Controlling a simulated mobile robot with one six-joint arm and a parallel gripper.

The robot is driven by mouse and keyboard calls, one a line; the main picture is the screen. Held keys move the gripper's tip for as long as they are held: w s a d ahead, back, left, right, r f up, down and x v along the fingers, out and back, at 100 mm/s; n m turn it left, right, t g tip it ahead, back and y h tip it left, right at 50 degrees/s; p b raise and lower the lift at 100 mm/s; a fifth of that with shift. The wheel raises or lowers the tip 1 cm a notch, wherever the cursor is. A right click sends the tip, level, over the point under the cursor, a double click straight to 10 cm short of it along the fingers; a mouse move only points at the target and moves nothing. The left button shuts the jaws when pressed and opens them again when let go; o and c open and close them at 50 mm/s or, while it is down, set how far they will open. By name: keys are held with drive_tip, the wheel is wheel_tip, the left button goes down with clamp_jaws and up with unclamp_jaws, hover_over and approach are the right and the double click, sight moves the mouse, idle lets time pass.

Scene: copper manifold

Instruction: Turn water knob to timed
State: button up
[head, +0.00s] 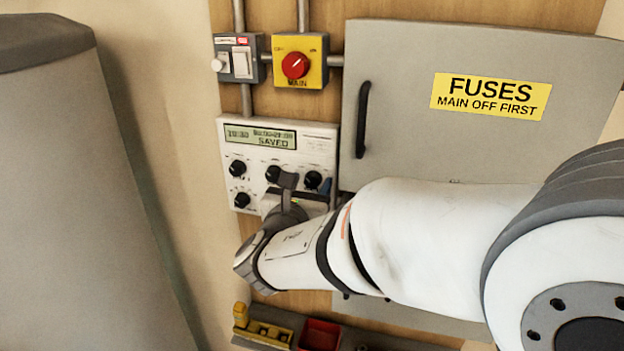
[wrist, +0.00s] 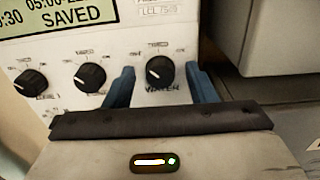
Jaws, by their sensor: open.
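The water knob (wrist: 160,72) is a round black dial with a white mark, and the word WATER is written under it on the white control panel (head: 228,135). The mark sits on the knob's left side; the small print around it is too blurred to read. In the head view it is the right-hand knob (head: 313,180) of the upper row. My gripper (wrist: 159,77) is open, with one blue finger on each side of the water knob. I cannot tell whether the fingers touch it. In the head view my wrist hides the panel's lower part.
The panel's display (head: 261,136) reads SAVED. Other black knobs (wrist: 90,78) sit close to the left. The grey fuse box (head: 400,150) with its black handle (head: 362,120) stands to the right. A red MAIN switch (head: 295,65) is above, and a grey tank (head: 80,190) stands at left.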

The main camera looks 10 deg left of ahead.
drive_tip(key=shift+c, duration=0.2)
drive_tip(key=c, duration=0.9)
